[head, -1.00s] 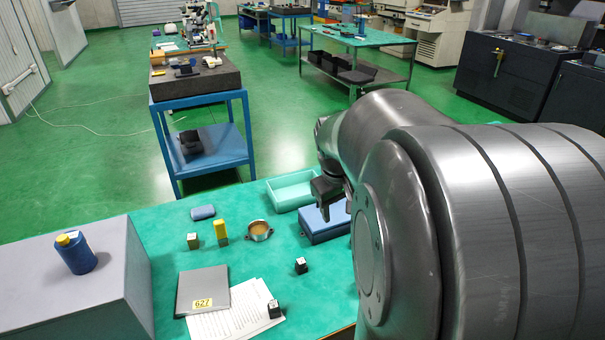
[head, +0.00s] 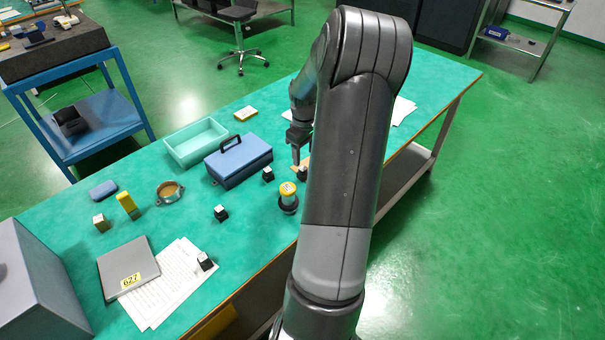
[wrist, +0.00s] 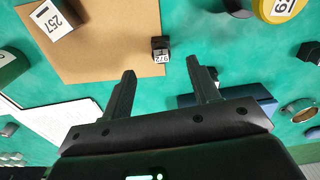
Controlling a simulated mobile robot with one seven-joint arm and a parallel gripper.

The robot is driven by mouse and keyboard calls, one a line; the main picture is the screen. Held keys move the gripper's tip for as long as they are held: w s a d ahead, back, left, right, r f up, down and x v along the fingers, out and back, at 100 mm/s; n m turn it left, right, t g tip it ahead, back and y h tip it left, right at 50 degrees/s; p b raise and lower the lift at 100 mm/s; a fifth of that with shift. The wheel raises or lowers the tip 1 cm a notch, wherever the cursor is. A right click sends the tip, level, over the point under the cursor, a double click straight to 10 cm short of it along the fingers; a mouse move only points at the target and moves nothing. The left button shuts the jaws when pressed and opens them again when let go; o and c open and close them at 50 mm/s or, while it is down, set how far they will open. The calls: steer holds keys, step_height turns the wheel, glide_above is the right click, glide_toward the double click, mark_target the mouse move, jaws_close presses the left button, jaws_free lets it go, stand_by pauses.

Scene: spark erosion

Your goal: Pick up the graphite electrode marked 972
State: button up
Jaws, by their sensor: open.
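The graphite electrode marked 972 (wrist: 160,48) is a small black block with a white label, in the upper middle of the wrist view. It is beside the edge of a tan sheet (wrist: 100,30). My gripper (wrist: 162,74) is open and empty; the electrode appears beyond the fingertips, roughly midway between them, and not between the jaws. In the head view my gripper (head: 299,150) is above the table, right of the blue case. A small black block (head: 302,173) just below it is probably this electrode, partly hidden by my arm.
A yellow-topped cylinder (head: 288,193) and another black block (head: 268,174) stand close by. The blue case (head: 238,162) and green tray (head: 196,143) are to the left. A block marked 257 (wrist: 58,20) is on the tan sheet. Further left is a metal ring (head: 170,193).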

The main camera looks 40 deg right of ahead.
mark_target(303, 168)
steer(key=f, duration=0.8)
steer(key=shift+w+f, duration=0.1)
steer(key=shift+w, duration=0.3)
steer(key=shift+c, duration=0.3)
steer(key=c, duration=1.1)
